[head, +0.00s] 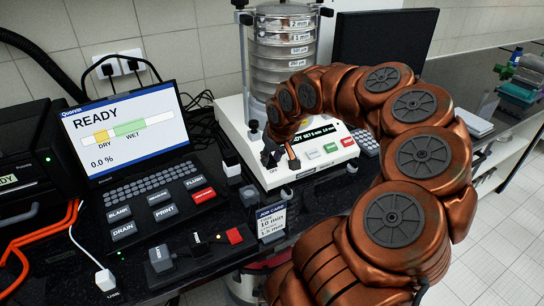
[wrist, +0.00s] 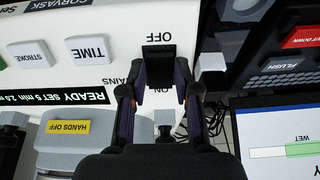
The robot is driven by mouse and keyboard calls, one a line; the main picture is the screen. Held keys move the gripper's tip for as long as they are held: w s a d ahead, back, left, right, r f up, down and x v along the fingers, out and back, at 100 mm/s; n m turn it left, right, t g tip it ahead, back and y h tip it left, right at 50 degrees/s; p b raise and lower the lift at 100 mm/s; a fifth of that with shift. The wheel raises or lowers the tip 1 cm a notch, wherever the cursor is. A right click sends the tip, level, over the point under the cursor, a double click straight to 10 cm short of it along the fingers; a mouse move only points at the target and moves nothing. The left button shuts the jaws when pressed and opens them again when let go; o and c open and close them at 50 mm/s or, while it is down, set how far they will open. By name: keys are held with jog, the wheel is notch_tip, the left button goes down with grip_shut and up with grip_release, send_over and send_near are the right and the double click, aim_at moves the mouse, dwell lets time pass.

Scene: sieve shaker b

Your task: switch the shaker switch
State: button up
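The sieve shaker (head: 240,135) is a white machine with a stack of metal sieves (head: 285,50) on top. Its black mains switch (wrist: 158,55) shows in the wrist view between the labels OFF and ON. In the head view my gripper largely hides the switch. My gripper (head: 280,158) is over the front left of the shaker's panel. In the wrist view my gripper (wrist: 160,82) is open, its two dark fingertips apart on either side of the switch's ON end. I see nothing held between them. I cannot tell whether they touch the panel.
A laptop-like unit (head: 125,130) reading READY stands left of the shaker. On the shaker's panel are the TIME button (wrist: 90,50), the STROKE button (wrist: 30,54) and a lit display (wrist: 50,97).

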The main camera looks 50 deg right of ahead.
grip_shut()
jog(key=b, duration=0.2)
jog(key=shift+f+t+b, duration=0.3)
jog(key=shift+f+b, duration=0.05)
jog(key=shift+b, duration=0.05)
jog(key=t+b, duration=0.1)
jog(key=b, duration=0.2)
jog(key=t+h+b, duration=0.1)
jog(key=b, duration=0.3)
jog(key=shift+s, duration=0.25)
jog(key=shift+r+b, duration=0.1)
jog(key=shift+b, duration=0.9)
jog(key=shift+r+t, duration=0.1)
jog(key=shift+t, duration=0.2)
jog(key=o, duration=0.5)
grip_release()
jog(key=shift+a, duration=0.1)
jog(key=shift+o, duration=0.2)
